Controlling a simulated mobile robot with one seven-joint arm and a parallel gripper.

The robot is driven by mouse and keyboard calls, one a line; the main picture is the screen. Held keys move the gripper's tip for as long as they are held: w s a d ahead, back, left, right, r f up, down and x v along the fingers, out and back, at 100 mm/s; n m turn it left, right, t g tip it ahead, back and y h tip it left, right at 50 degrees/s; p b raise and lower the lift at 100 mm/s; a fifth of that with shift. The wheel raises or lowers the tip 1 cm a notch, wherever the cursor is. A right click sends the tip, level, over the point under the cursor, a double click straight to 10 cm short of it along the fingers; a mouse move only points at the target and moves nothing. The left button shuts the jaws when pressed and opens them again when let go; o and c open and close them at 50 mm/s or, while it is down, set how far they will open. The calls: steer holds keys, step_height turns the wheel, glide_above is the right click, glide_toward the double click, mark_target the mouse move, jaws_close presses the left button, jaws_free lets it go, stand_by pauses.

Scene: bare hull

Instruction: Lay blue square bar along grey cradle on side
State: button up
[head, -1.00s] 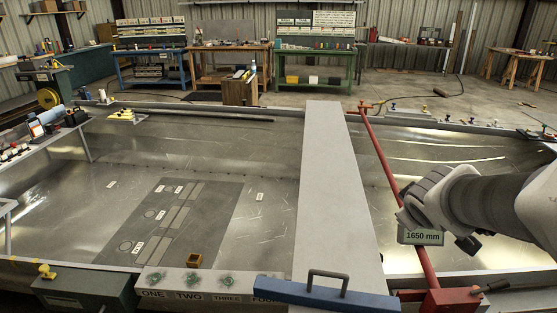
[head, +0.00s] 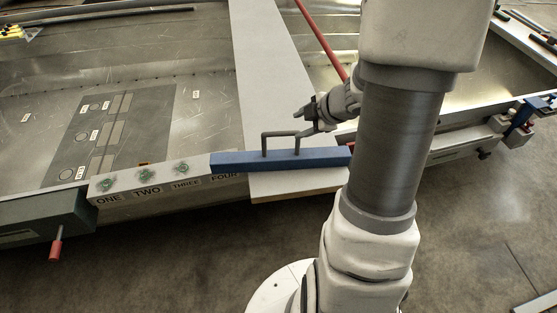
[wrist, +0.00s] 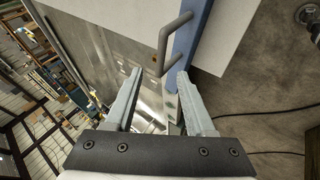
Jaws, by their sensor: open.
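The blue square bar (head: 235,161) lies along the near edge of the hull, across the end of a pale grey plank. A dark grey loop handle (head: 281,134) stands up from its top. My gripper (head: 301,123) is open beside the handle's right end, with nothing held. In the wrist view, the open fingers (wrist: 160,72) point towards the handle (wrist: 163,45) and the blue bar (wrist: 190,45). The handle's near end shows between the fingertips; I cannot tell whether they surround it. I cannot surely pick out the grey cradle; my arm hides part of the right side.
The pale plank (head: 270,60) crosses the hull. A ledge (head: 130,188) marked ONE to FOUR carries green items left of the bar. A red rod (head: 322,40) runs behind my gripper. A grey-green box (head: 45,215) is at far left. Open floor (head: 190,260) lies in front.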

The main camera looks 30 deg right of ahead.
mark_target(282, 133)
steer(key=b+x, duration=0.2)
steer(key=x, duration=0.4)
steer(key=b+x, duration=0.2)
steer(key=x, duration=0.1)
steer(key=b+x, duration=0.1)
steer(key=shift+s+a+f, duration=0.1)
steer(key=shift+a+f, duration=0.25)
steer(key=shift+w+f, duration=0.2)
steer(key=shift+w, duration=0.1)
steer(key=shift+r, duration=0.1)
steer(key=shift+c, duration=0.3)
jaws_close()
steer(key=shift+r, duration=0.1)
